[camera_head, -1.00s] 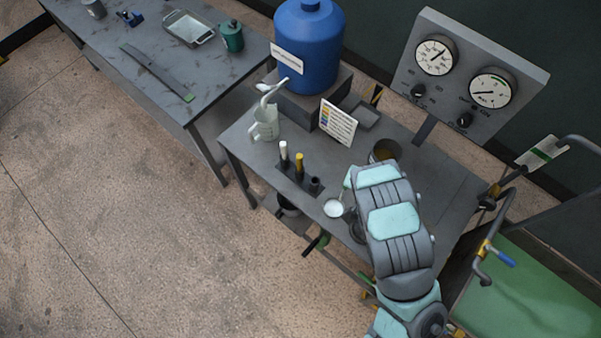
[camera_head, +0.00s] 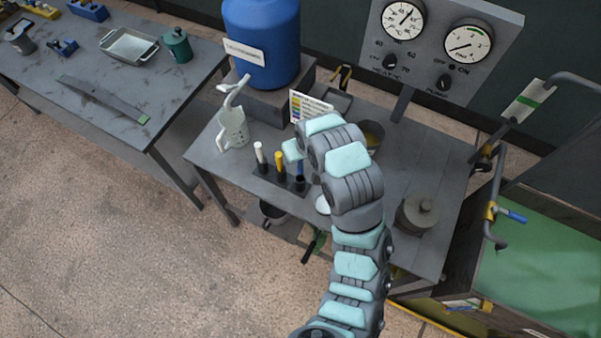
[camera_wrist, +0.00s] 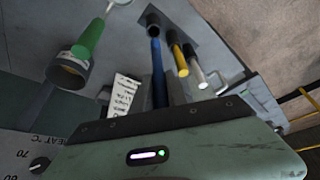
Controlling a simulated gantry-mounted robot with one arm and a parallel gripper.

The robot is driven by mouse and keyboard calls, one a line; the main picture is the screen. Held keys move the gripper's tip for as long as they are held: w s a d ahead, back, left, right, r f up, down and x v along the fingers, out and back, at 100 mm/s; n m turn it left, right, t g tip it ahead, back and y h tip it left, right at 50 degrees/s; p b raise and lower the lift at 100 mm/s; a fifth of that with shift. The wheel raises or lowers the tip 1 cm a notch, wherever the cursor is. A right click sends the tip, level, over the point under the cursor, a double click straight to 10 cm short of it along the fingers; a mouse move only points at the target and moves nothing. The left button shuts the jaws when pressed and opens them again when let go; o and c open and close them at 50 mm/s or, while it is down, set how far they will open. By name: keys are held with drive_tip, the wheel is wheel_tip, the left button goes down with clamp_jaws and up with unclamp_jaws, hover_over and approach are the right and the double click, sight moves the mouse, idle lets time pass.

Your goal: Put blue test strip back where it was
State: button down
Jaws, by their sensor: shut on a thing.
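The blue test strip (camera_head: 300,168) is upright, low over the rack, in the head view. In the wrist view the blue strip (camera_wrist: 157,72) runs between the fingers of my gripper (camera_wrist: 160,92), which is shut on it. Its far end is at or just over the mouth of the empty dark holder (camera_wrist: 153,20); I cannot tell whether it is inside. The rack's right holder (camera_head: 300,183) shows under the strip in the head view. A yellow strip (camera_head: 280,162) and a white strip (camera_head: 259,155) stand in the other holders. My arm hides the fingertips in the head view.
A colour chart card (camera_head: 308,106) stands behind the rack. A white jug (camera_head: 233,128) is to the left, a blue barrel (camera_head: 262,45) behind. A bowl (camera_head: 373,135) and a lidded pot (camera_head: 424,212) are to the right. A green-handled tool (camera_wrist: 88,38) shows in the wrist view.

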sight(300, 171)
wheel_tip(300, 171, down, 7)
drive_tip(key=shift+f+p, duration=0.15)
drive_tip(key=shift+p, duration=0.35)
wheel_tip(300, 171, down, 3)
drive_tip(key=shift+s+f, duration=0.1)
drive_tip(key=shift+f, duration=0.25)
drive_tip(key=shift+f, duration=0.2)
drive_tip(key=c, duration=1.3)
unclamp_jaws()
drive_tip(key=shift+r, duration=0.15)
